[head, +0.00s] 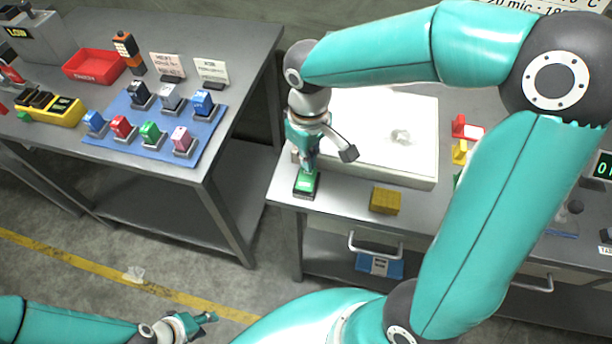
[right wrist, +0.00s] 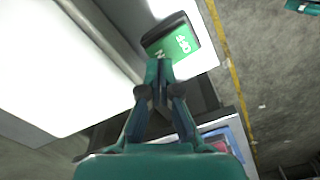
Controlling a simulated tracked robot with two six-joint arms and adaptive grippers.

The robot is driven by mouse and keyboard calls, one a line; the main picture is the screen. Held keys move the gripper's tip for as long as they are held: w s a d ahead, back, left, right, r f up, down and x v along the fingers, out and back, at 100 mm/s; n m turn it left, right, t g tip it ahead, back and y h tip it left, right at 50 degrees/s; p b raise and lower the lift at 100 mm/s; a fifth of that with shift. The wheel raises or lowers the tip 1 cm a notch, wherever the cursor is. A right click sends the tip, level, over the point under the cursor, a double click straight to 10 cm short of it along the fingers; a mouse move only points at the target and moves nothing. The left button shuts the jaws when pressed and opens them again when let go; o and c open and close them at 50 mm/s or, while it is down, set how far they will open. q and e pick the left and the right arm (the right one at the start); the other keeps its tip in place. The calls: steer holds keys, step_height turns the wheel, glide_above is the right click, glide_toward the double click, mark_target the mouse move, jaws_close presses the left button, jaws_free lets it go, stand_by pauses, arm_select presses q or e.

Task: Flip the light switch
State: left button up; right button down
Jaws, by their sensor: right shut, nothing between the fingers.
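The light switch looks to be a green rocker with white marks in a black base (head: 305,184), at the front left corner of the right-hand table. It also shows in the right wrist view (right wrist: 182,45), just beyond my fingertips. My right gripper (head: 309,169) points down over the switch, shut and empty. In the right wrist view the closed fingertips (right wrist: 159,64) are at the near edge of the switch; I cannot tell whether they touch it. My left gripper (head: 208,318) is low at the bottom left, far from the switch, its fingers too small to judge.
A bright white panel (head: 415,140) lies right behind the switch. A yellow block (head: 385,200) sits to its right. The left table holds a blue mat (head: 112,150) with several coloured items and a red tray (head: 92,66). A floor gap separates the tables.

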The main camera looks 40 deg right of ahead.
steer(key=shift+f+b, duration=0.85)
steer(key=shift+f, duration=0.2)
steer(key=shift+r, duration=0.1)
stand_by(0.3)
steer(key=shift+r+p, duration=2.85)
steer(key=shift+r, duration=0.6)
